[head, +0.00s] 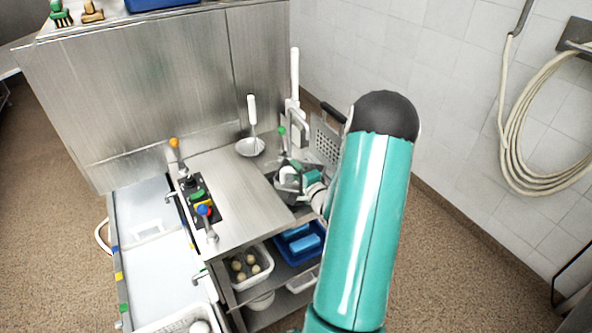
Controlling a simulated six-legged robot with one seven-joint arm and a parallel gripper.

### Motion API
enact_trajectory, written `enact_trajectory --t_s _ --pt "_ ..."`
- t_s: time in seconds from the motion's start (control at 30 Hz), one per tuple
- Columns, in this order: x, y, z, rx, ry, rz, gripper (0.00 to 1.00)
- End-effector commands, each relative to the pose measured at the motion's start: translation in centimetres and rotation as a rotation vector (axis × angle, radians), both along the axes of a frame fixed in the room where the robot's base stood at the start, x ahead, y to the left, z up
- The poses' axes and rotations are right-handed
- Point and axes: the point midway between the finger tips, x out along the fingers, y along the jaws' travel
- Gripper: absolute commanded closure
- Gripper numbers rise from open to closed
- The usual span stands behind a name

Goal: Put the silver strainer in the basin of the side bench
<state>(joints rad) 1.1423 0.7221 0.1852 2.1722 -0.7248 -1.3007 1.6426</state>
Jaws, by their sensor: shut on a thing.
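My gripper (285,178) is low over the dark basin (308,193) at the right end of the steel side bench (232,190). It is small in the picture and partly hidden by my teal arm. It is shut on a pale silvery thing, which seems to be the silver strainer; its outline is unclear. A grey perforated piece (325,142) with a black handle (333,111) stands just behind my gripper, partly covered by my arm. I cannot tell whether it touches the gripper.
A white-handled round pan (250,147) rests at the bench's back, with white-handled tools (295,90) beside it. Coloured knobs (203,205) stand at the left. Below are a white basket (248,266) with several round things and a blue tray (300,242). The bench's middle is clear.

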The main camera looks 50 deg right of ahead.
Motion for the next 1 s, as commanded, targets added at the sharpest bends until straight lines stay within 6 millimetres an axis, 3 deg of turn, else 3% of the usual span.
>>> enact_trajectory --t_s 0.47,0.5,0.6,1.0 --pt "0.0 0.0 -1.1 -0.001 -0.001 0.000 1.00" --pt "0.0 0.0 -1.2 0.000 0.000 0.000 0.79" --pt "0.0 0.0 -1.1 0.000 0.000 0.000 0.60" --pt "0.0 0.0 -0.5 -0.001 -0.001 0.000 0.59"
